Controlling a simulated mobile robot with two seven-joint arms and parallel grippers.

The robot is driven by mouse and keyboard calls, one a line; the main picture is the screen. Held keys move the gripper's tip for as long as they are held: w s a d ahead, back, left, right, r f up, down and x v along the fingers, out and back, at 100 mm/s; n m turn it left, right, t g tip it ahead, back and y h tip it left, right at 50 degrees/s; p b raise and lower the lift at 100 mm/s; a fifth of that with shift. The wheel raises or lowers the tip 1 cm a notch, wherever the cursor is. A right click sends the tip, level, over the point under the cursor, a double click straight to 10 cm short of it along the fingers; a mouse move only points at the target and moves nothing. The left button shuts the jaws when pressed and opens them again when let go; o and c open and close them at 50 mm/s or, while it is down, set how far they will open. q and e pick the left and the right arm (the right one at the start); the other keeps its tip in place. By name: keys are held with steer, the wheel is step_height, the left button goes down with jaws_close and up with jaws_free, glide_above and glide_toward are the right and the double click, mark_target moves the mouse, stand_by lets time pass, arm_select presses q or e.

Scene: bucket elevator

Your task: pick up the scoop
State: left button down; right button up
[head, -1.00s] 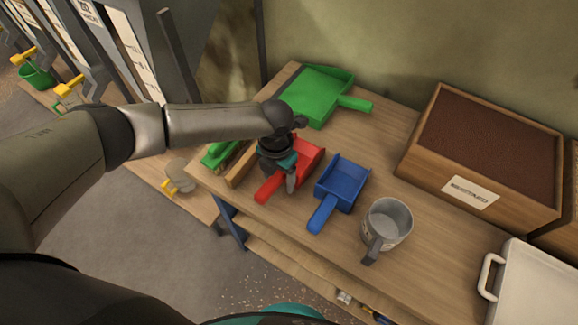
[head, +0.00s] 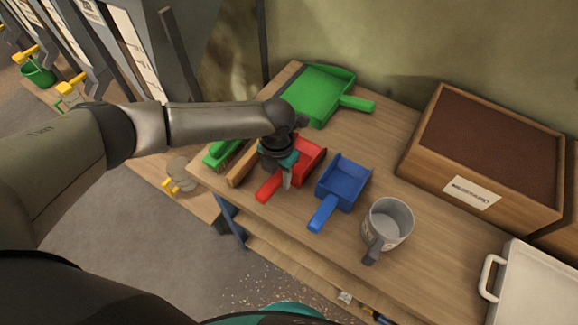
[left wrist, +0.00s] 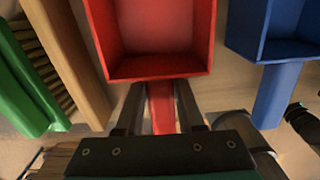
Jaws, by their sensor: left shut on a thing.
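A red scoop (head: 311,154) lies on the wooden table, its handle toward the front edge. It also shows in the left wrist view (left wrist: 150,40), with its handle (left wrist: 161,108) running between my fingers. My left gripper (head: 287,183) is shut on that handle, one finger on each side (left wrist: 160,118). The scoop appears to rest on the table. A blue scoop (head: 345,182) lies just to the right, apart from the red one; it shows in the left wrist view (left wrist: 283,30) too. My right gripper is not in view.
A green dustpan (head: 316,92) lies behind. A green brush (head: 222,153) and a wooden piece (head: 241,168) lie close left. A grey metal cup with a handle (head: 388,221), a wooden box of dark grains (head: 483,190) and a white tray (head: 535,290) stand at right.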

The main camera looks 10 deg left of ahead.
arm_select(q)
steer(key=shift+r, duration=0.1)
step_height(320, 180, up, 20)
steer(key=p, duration=0.3)
steer(key=c, duration=1)
jaws_free()
jaws_close()
